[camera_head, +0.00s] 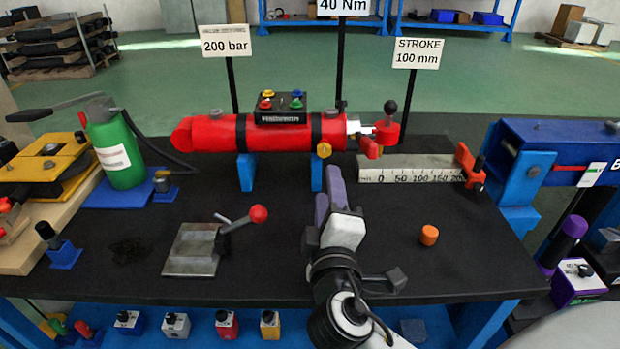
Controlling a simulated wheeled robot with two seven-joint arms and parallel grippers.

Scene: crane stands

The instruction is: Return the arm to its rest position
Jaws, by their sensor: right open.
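My right gripper (330,205) is over the middle of the black table (450,265), with its arm coming in from the bottom edge. Its purple-padded fingers point away from me toward the red cylinder (210,135), which lies across blue supports. The gripper is open and I see nothing between its fingers. The fingertips are just in front of the cylinder's right part; I cannot tell whether they touch anything there. My left gripper is not in view.
A metal plate with a red-knobbed lever (195,250) stands left of the gripper. An orange cap (429,235) lies to the right. A ruler block (410,170) and a green bottle (118,155) stand farther back. The table's front right is clear.

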